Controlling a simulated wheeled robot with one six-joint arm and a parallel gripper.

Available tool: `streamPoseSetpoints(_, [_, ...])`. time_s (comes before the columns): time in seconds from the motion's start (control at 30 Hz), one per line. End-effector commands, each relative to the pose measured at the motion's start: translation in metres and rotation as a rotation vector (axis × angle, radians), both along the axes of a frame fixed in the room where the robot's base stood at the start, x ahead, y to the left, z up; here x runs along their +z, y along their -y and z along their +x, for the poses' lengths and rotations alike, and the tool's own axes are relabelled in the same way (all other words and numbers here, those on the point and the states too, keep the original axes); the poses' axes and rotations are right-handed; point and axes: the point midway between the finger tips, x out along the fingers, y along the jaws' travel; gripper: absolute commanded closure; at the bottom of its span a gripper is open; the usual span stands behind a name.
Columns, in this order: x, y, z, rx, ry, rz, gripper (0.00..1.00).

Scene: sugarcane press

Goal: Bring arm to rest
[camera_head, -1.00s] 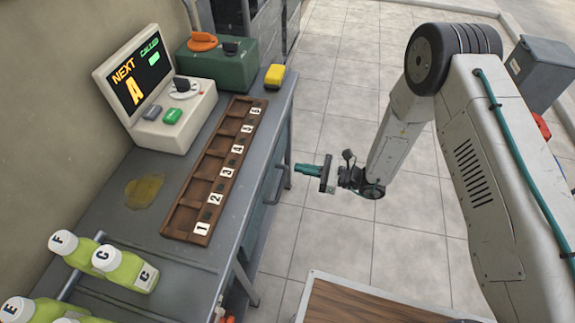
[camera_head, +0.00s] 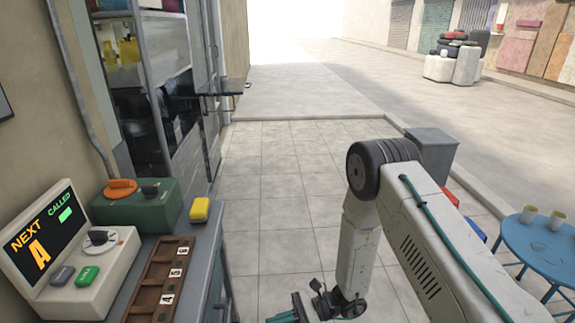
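My arm (camera_head: 420,245) reaches in from the lower right, bends at the dark round joint (camera_head: 368,165) and hangs down. My gripper (camera_head: 284,316) is at the bottom edge of the picture, over the tiled floor and to the right of the counter. Its teal fingers point left and are partly cut off by the frame edge. I see nothing held in it, but I cannot tell whether it is open or shut.
The counter at left carries a display console (camera_head: 75,245) reading "NEXT A", a green box (camera_head: 140,208), a yellow block (camera_head: 200,210) and a numbered wooden rack (camera_head: 150,295). A grey bin (camera_head: 432,152) and blue table (camera_head: 545,245) stand right. Floor between is clear.

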Motion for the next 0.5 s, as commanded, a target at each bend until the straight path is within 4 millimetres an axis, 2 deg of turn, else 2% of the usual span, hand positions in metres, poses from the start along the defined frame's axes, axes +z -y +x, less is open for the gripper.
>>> streamPoseSetpoints(0.03, [0.016,0.004,-0.009,0.069,0.026,-0.008,1.00])
streamPoseSetpoints(0.1, [0.036,0.012,-0.020,0.153,0.059,-0.019,1.00])
streamPoseSetpoints(0.27, [0.083,0.034,-0.037,0.323,0.162,-0.048,1.00])
streamPoseSetpoints(0.5, [0.163,0.083,-0.062,0.577,0.386,-0.129,1.00])
